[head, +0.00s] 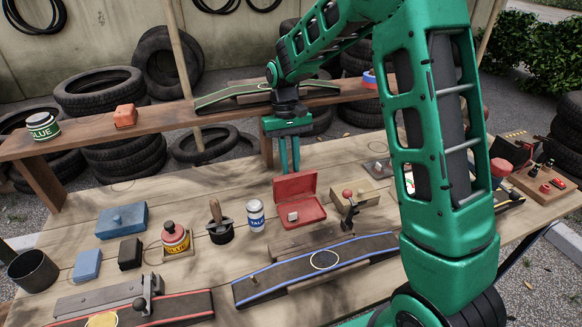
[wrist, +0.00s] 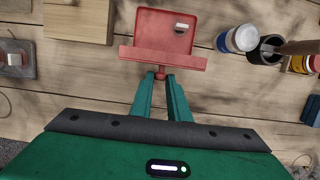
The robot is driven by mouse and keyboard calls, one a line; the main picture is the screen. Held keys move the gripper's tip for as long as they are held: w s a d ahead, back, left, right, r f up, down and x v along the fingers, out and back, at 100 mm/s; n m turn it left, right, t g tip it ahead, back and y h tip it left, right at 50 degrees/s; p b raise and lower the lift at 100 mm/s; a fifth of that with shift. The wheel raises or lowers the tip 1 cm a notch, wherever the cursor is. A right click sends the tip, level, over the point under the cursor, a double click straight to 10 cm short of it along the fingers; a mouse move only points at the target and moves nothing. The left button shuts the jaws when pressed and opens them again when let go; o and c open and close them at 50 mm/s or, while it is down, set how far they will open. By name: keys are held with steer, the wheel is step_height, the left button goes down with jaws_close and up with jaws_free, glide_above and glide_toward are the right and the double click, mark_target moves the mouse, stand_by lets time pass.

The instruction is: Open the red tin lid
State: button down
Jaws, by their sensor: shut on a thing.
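The red tin (head: 302,217) stands open on the wooden workbench, with a small pale block (head: 293,216) inside. Its red lid (head: 295,186) is swung up at the tin's far side, roughly upright. In the wrist view the lid (wrist: 160,59) shows as a narrow red bar along the near side of the tin (wrist: 162,18). My gripper (head: 289,168) is behind the lid, pointing down. Its fingertips (wrist: 161,75) are closed around a small red knob on the lid's outer face. The knob is mostly hidden between the fingers.
A white-and-blue can (head: 256,215) and a wooden-handled tool in a dark cup (head: 220,227) stand left of the tin. A red-knobbed fixture (head: 349,208) stands to the right. A blue-edged ramp (head: 320,262) lies in front. A raised shelf (head: 180,115) runs behind.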

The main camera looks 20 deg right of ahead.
steer(key=shift+w+f, duration=0.15)
steer(key=shift+w, duration=0.3)
steer(key=c, duration=1.7)
jaws_free()
steer(key=shift+s, duration=0.1)
steer(key=s+a+r, duration=0.2)
steer(key=a+r, duration=0.1)
steer(key=s+a+r, duration=0.2)
steer(key=a+r, duration=0.1)
steer(key=r, duration=0.1)
steer(key=s+a+r, duration=0.2)
steer(key=a+r, duration=0.2)
